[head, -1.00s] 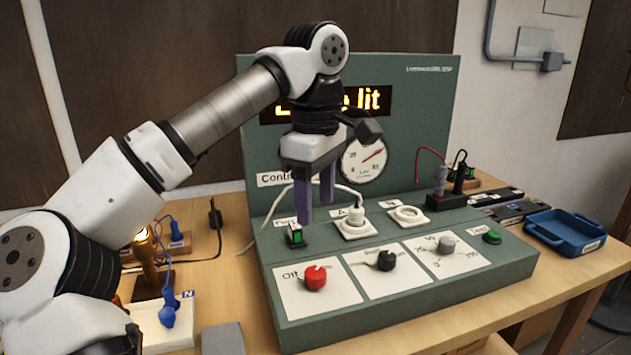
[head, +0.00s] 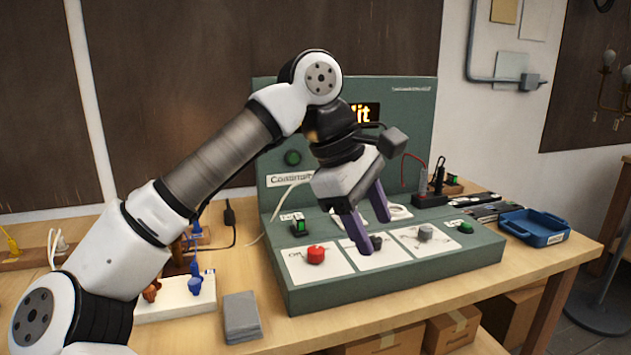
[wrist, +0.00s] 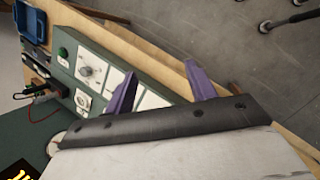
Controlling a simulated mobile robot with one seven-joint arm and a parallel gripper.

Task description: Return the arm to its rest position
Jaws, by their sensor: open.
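My gripper (head: 369,222) has two purple fingers set apart with nothing between them. In the head view it hangs tilted in front of the green control panel (head: 400,268), over its sloping face, and hides part of the display and the black knob (head: 376,241). In the wrist view the fingers of my gripper (wrist: 160,88) are spread and empty, with the panel face behind them and the floor beyond. My arm reaches in from the lower left of the head view.
A blue tray (head: 533,228) stands at the right. A grey block (head: 242,317) and a white terminal base (head: 176,301) with blue plugs lie at the left. Boxes stand below the table.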

